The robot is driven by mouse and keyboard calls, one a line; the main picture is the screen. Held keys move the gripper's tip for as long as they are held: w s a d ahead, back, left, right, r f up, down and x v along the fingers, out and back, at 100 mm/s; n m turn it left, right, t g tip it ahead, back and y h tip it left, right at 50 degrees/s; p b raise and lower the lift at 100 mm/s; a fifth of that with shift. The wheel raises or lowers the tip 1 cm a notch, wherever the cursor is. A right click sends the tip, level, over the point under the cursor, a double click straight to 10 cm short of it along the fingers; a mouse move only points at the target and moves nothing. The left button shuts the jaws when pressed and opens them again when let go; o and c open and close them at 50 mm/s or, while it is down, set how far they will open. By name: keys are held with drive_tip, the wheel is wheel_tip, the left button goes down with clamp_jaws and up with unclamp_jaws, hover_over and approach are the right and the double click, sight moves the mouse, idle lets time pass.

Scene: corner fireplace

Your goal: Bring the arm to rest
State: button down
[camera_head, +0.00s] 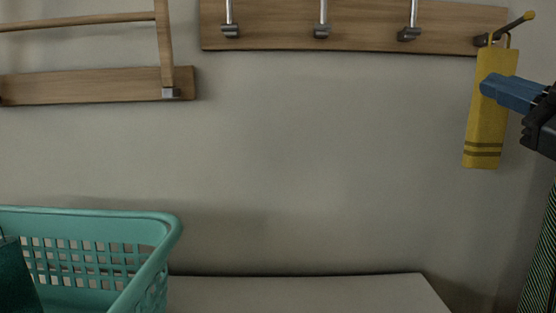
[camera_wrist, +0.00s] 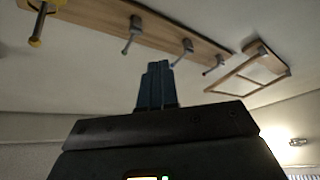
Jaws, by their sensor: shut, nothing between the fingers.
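My gripper (camera_head: 486,86) is at the right edge of the head view, its blue fingers pointing left. In the wrist view the fingers (camera_wrist: 158,66) are together, shut and empty, pointing towards the wall. A yellow item with dark stripes near its bottom (camera_head: 485,140) hangs by a loop from the rightmost hook (camera_head: 516,28) of the wooden hook board (camera_head: 270,32). The fingers overlap the yellow item in the head view; I cannot tell whether they touch it. In the wrist view the yellow-ended hook (camera_wrist: 38,28) is at top left, apart from the fingers.
A teal basket (camera_head: 150,225) with a dark green item (camera_head: 15,280) stands at lower left. A pale flat surface (camera_head: 310,293) lies beside it. A wooden wall rack (camera_head: 100,84) is at upper left. Several other hooks look empty. The middle of the wall is clear.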

wheel_tip(320, 180, down, 18)
drive_tip(key=s+a+m+h, duration=0.25)
drive_tip(key=m+h, duration=0.25)
drive_tip(key=m, duration=0.3)
drive_tip(key=s+a+f+m+g+h, duration=0.25)
drive_tip(key=s+f+m, duration=0.25)
drive_tip(key=s+f, duration=0.7)
drive_tip(key=s+a+f+g, duration=0.1)
drive_tip(key=s+f, duration=0.2)
drive_tip(key=s, duration=0.6)
drive_tip(key=s+a+f+g, duration=0.1)
drive_tip(key=s+f, duration=0.2)
drive_tip(key=s, duration=0.6)
drive_tip(key=s+a+f+g+p, duration=0.1)
drive_tip(key=s+f, duration=0.2)
drive_tip(key=s, duration=0.6)
drive_tip(key=shift+a, duration=0.35)
